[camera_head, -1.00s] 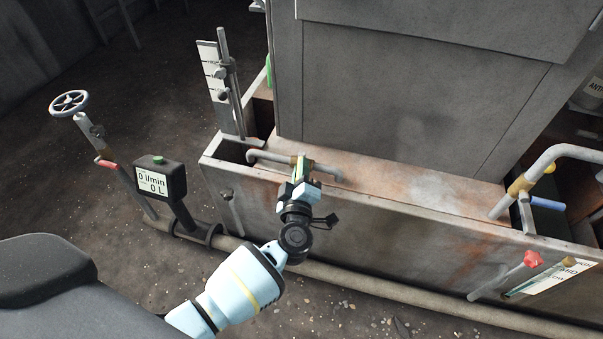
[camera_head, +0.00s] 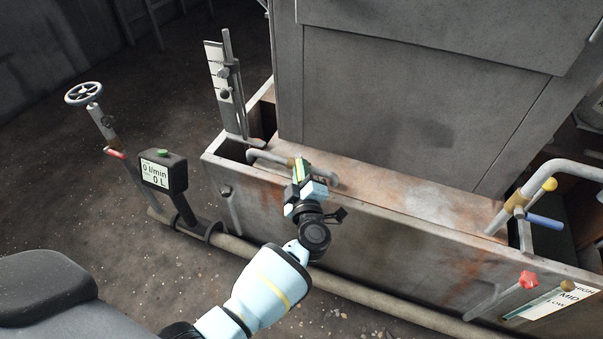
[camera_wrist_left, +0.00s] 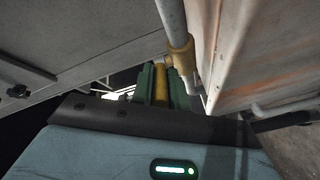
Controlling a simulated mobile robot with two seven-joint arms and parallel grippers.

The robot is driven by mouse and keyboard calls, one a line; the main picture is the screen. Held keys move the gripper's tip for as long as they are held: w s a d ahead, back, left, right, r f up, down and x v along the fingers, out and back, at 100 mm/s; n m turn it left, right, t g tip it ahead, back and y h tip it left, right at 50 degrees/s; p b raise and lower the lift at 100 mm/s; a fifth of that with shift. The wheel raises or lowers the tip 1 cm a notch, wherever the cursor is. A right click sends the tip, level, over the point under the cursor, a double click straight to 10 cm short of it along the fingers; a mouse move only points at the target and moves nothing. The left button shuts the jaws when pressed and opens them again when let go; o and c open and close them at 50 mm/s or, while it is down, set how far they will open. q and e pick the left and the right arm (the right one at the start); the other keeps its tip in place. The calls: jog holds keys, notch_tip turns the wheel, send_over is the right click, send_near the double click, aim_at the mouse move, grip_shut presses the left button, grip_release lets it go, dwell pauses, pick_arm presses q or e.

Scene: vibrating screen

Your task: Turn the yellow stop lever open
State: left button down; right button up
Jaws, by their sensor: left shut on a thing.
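The yellow stop lever (camera_wrist_left: 161,84) shows in the left wrist view between the green fingers of my left gripper (camera_wrist_left: 161,90). The gripper is shut on it. Beside it, a grey pipe with a brass-coloured fitting (camera_wrist_left: 181,60) runs down past the fingertips. In the head view my left gripper (camera_head: 300,172) is at the short grey pipe (camera_head: 264,156) on the near edge of the trough. There the fingers mostly hide the lever, so its exact angle is hard to tell. My right gripper is not in view.
A meter (camera_head: 164,173) reading 0 l/min and 0 L stands to the left, with a handwheel (camera_head: 83,94) behind it. A large grey housing (camera_head: 410,100) rises behind the trough (camera_head: 400,230). At right are a bent pipe (camera_head: 555,170), a blue handle (camera_head: 545,221) and a red knob (camera_head: 528,279).

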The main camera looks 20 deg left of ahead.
pick_arm(q)
jog(key=shift+w+d+f+n+g+y+b, duration=0.1)
jog(key=shift+d+n+g+y+b, duration=0.15)
jog(key=shift+n+g+y, duration=0.25)
jog(key=shift+w+d+f+n+g+y+b, duration=0.1)
jog(key=shift+d+n+g+y+b, duration=0.15)
jog(key=shift+y, duration=0.45)
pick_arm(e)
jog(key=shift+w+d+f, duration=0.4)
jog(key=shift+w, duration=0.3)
pick_arm(q)
jog(key=shift+a+r, duration=0.1)
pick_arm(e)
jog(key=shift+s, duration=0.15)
pick_arm(q)
jog(key=c, duration=1.4)
grip_release()
jog(key=shift+o, duration=0.2)
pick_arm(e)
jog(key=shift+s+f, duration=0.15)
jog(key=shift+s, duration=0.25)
pick_arm(q)
jog(key=shift+r, duration=0.1)
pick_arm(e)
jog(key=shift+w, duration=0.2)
